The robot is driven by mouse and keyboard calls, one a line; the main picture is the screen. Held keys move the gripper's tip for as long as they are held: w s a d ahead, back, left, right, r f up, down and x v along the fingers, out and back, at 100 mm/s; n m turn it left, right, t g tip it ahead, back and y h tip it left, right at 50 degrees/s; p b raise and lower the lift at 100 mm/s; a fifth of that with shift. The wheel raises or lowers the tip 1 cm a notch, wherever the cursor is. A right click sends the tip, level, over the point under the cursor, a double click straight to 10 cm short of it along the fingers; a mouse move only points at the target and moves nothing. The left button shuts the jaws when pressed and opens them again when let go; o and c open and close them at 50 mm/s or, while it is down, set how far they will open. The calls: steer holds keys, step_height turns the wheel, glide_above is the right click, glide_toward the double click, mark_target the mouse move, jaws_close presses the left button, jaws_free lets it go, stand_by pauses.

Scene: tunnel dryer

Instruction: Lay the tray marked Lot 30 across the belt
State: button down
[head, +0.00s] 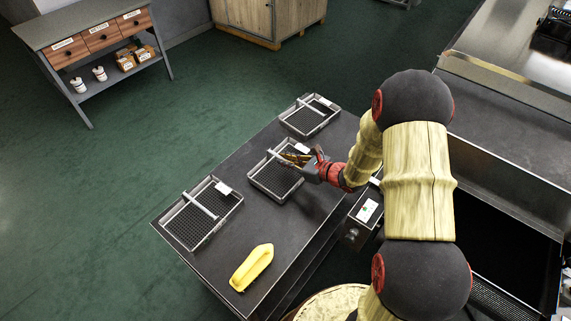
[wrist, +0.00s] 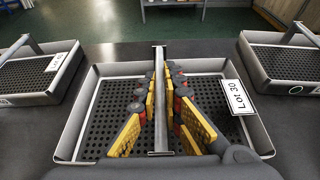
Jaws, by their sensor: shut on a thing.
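The tray marked Lot 30 (wrist: 88,73) is a grey mesh tray with a central handle bar (wrist: 158,90) and a white label (wrist: 237,97). In the head view this middle tray (head: 262,190) rests on the dark table. My gripper (wrist: 160,105), with yellow pads, is shut on the tray's handle bar. In the head view my gripper (head: 297,158) hides part of the tray. The belt (head: 515,235) appears to be the dark surface at the right, partly hidden behind my arm.
A similar tray (head: 202,220) lies nearer on the table, and another (head: 310,117) lies at the far end. A yellow object (head: 252,267) lies on the near part of the table (head: 232,165). A control box (head: 366,210) stands between table and belt.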

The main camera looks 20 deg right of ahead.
steer(key=shift+f, duration=0.3)
steer(key=shift+f, duration=0.1)
steer(key=c, duration=2.1)
jaws_free()
steer(key=shift+o, duration=0.7)
